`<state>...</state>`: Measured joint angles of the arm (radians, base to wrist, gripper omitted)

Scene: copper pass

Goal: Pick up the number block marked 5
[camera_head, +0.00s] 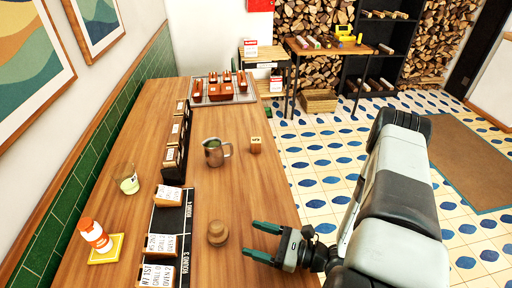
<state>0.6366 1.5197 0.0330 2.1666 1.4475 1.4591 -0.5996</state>
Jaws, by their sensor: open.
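A small light wooden block (255,145) stands on the wooden counter (240,185), close to its right edge and just right of the metal jug. It has a dark mark on it, too small to read as a 5. My gripper (259,241) is open and empty over the near right part of the counter. Its two green fingers point left, and the block is well beyond them, farther up the counter. Nothing hides the block.
A round wooden piece (218,234) sits just left of my fingertips. A metal jug (216,152) stands left of the block. A black rail with tickets (176,140), a glass (127,179) and an orange-white bottle (95,236) are further left. The counter between gripper and block looks clear.

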